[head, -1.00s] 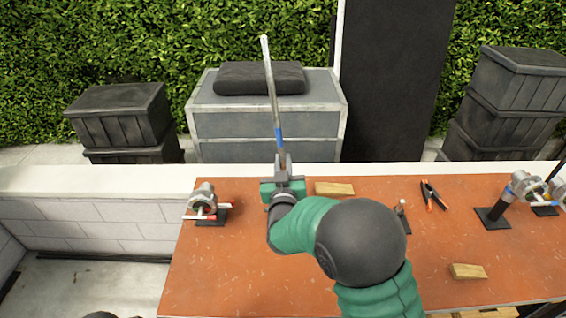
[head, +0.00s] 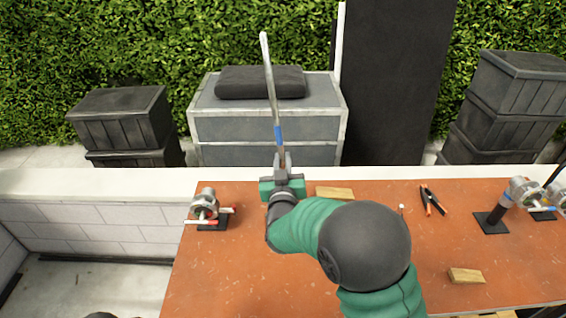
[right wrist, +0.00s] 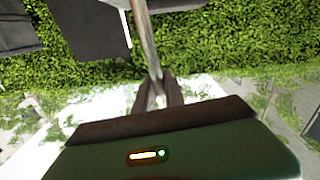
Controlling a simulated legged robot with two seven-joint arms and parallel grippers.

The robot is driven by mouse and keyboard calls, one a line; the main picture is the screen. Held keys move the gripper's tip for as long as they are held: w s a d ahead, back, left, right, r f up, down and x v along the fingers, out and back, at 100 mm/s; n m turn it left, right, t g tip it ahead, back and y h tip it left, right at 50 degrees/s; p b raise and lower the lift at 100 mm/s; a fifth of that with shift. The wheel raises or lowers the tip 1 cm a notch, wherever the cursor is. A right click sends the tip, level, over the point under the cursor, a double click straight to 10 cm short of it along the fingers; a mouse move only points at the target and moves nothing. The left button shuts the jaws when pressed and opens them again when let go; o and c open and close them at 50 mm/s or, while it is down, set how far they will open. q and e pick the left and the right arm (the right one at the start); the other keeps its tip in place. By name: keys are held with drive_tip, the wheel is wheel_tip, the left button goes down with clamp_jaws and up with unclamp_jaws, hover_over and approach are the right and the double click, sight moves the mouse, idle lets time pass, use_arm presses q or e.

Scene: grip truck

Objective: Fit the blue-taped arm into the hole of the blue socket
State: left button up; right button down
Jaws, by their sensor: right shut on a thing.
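The blue-taped arm (head: 270,90) is a thin silver rod with a blue band near its lower end. My right gripper (head: 282,168) is shut on that lower end and holds the rod nearly upright, leaning slightly left, over the table's back edge. The rod also shows between the fingers (right wrist: 157,92) in the right wrist view. At the far right stands a metal head (head: 524,189) on a black post with blue marks and a blue handle, which looks like the blue socket; its hole cannot be made out. The rod is well left of it. My left gripper is not in view.
A red-handled clamp head (head: 205,206) stands on the orange table (head: 230,270) at the left. Wooden blocks (head: 466,276) and an orange-black spring clamp (head: 432,200) lie between. Another metal head stands partly cut off at the right edge. Crates and a hedge are behind.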

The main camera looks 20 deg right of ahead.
sight(280, 145)
drive_tip(key=shift+w+a+r+p, duration=0.1)
drive_tip(key=shift+a+r+p, duration=0.1)
drive_tip(key=shift+r+p, duration=1.2)
drive_tip(key=shift+w+a+r+p, duration=0.15)
drive_tip(key=shift+r+p, duration=0.6)
drive_tip(key=shift+r, duration=1.2)
drive_tip(key=shift+s, duration=0.15)
